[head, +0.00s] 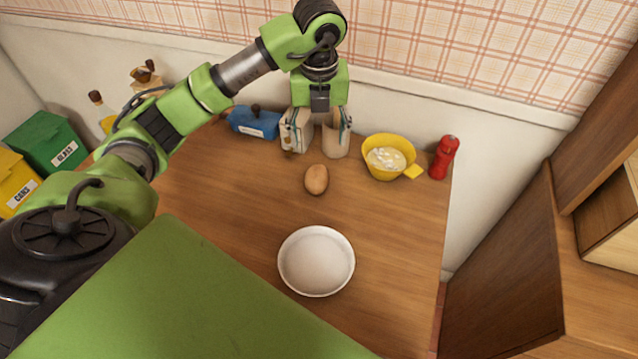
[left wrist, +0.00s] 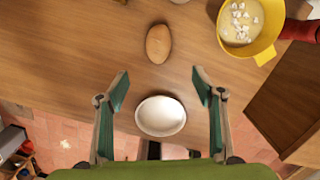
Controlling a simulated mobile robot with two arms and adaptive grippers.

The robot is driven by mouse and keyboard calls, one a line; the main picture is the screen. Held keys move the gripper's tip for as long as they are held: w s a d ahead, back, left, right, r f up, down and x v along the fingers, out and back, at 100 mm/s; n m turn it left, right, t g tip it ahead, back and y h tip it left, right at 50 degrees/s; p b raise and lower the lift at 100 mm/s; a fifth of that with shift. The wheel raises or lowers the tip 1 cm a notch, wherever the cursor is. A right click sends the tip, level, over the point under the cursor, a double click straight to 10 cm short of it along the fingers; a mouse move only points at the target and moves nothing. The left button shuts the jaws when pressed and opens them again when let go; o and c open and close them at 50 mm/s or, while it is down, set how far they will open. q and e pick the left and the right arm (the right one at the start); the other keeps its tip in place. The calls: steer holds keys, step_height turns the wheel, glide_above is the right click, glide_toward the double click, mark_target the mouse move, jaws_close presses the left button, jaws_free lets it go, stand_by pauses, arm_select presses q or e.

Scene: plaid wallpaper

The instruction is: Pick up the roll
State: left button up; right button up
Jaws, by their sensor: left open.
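The roll (head: 316,179) is a small brown oval on the wooden table, between the white bowl and the wall. It also shows in the left wrist view (left wrist: 159,44), near the top centre, beyond the fingertips. My left gripper (head: 316,150) is open and empty, with its fingers pointing down just behind the roll in the head view. In the left wrist view its two fingers (left wrist: 160,84) are spread wide, with the white bowl seen between them. The roll is clear of the fingers. My right gripper is not in view.
A white bowl (head: 316,285) sits in front of the roll. A yellow cup (head: 382,175) with pale contents and a red shaker (head: 443,157) stand to the right. A blue container (head: 252,122) stands left of the gripper. The table around the roll is clear.

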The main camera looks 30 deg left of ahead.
mark_target(317, 174)
arm_select(q)
steer(key=f, duration=0.7)
steer(key=w+f+b, duration=0.1)
steer(key=f, duration=0.3)
steer(key=shift+w+a+f, duration=0.1)
steer(key=shift+a+f, duration=0.05)
steer(key=shift+a, duration=0.2)
steer(key=shift+w+a+f+p, duration=0.15)
steer(key=shift+f+p, duration=0.1)
steer(key=shift+f, duration=0.6)
steer(key=shift+a+f+p, duration=0.15)
steer(key=shift+f+p, duration=0.1)
steer(key=shift+f, duration=0.65)
steer(key=shift+w+a+f+p, duration=0.15)
steer(key=shift+f+p, duration=0.1)
steer(key=shift+f, duration=0.6)
steer(key=c, duration=1.2)
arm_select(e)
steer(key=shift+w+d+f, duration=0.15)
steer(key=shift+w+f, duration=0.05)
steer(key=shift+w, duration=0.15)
